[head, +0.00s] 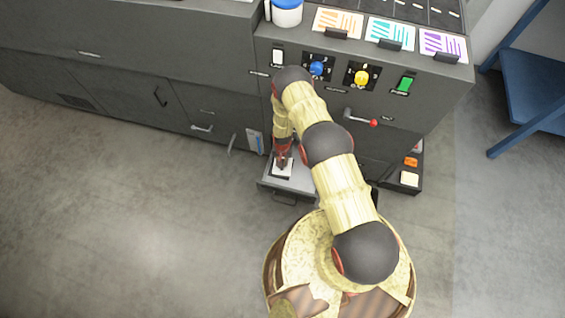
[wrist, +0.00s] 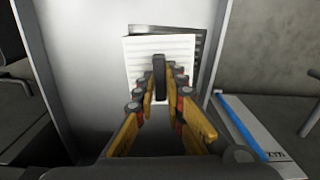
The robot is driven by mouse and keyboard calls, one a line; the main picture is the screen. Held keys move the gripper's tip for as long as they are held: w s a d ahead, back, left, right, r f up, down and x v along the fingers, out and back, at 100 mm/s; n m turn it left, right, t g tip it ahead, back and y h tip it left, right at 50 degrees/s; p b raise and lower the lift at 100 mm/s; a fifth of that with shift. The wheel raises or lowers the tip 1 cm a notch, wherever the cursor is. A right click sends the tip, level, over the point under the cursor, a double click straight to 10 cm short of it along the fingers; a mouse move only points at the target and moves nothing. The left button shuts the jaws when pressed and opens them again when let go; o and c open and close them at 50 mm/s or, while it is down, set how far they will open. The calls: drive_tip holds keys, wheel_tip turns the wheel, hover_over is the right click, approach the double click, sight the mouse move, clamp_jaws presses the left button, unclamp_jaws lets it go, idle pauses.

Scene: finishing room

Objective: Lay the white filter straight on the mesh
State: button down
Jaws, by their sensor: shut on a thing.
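The white filter (wrist: 134,58) is a pale, finely ribbed square in the wrist view. A dark upright tab stands at its middle. My gripper (wrist: 161,78) is closed on that tab. The dark mesh (wrist: 201,45) shows behind the filter, along its top and right edges. The filter sits left of the mesh's middle and looks slightly turned against it. Whether the filter touches the mesh I cannot tell. In the head view my gripper (head: 283,158) points down over the open drawer, with the filter (head: 277,172) beneath it.
The grey drawer (head: 306,187) is pulled out low on the dark cabinet. A side shelf (head: 402,186) with orange and cream pieces is to its right. A red-tipped lever (head: 373,123) and knobs are above. A blue-edged label panel (wrist: 245,125) is at right. The floor is clear.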

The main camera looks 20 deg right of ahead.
drive_tip(key=shift+f+b, duration=0.5)
drive_tip(key=shift+f, duration=0.05)
idle(0.4)
drive_tip(key=c, duration=1.8)
unclamp_jaws()
drive_tip(key=shift+o, duration=0.2)
wheel_tip(320, 180, up, 12)
